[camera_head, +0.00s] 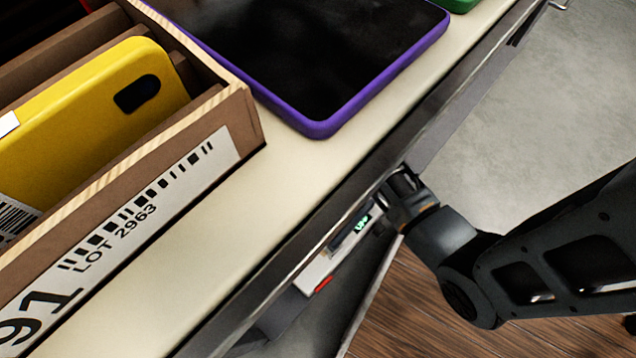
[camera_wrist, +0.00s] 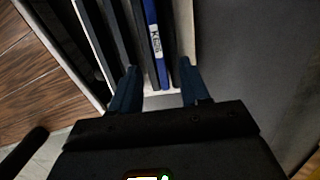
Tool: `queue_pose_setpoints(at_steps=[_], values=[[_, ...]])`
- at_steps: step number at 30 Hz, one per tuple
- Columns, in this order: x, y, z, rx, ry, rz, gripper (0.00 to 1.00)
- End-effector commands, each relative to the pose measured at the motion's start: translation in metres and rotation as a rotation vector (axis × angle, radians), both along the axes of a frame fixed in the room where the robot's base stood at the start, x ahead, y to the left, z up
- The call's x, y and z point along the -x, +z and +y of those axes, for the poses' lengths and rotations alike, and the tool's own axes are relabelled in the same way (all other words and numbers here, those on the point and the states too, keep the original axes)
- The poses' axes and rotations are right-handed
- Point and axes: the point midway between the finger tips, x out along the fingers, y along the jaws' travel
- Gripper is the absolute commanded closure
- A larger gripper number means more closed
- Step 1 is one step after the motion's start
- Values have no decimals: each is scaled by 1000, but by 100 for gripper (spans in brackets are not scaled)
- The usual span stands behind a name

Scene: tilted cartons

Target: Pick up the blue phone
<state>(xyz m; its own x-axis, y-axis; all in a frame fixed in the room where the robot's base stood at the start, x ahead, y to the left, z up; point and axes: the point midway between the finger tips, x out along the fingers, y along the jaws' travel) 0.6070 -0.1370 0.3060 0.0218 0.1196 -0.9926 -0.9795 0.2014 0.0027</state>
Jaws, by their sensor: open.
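A narrow blue item (camera_wrist: 151,28), which looks like the blue phone seen edge-on, stands in a slotted holder in the wrist view. It has a small white label with dark lettering. My gripper (camera_wrist: 159,70) is open, with one dark blue finger on each side of the blue item's near end. The fingers look apart from it; I cannot tell how deep they reach. No blue phone shows in the head view. There my arm comes in from the right, and its end is at the counter's edge, with the fingertips not visible.
In the head view a brown carton (camera_head: 247,120) with slots holds a yellow phone (camera_head: 75,110). A purple-edged tablet (camera_head: 318,130) lies on the cream counter (camera_head: 190,258). In the wrist view, dark dividers (camera_wrist: 110,35) flank the blue item, and a grey surface (camera_wrist: 255,60) is at right.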

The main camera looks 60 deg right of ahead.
Motion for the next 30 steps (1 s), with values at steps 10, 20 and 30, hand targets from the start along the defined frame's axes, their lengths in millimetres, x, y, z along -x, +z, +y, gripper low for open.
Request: queue_pose_setpoints(at_steps=[10,20,30], values=[[0,-34,6,0,2,0,54],[0,-62,11,1,2,-2,54],[0,-61,11,1,3,-2,72]])
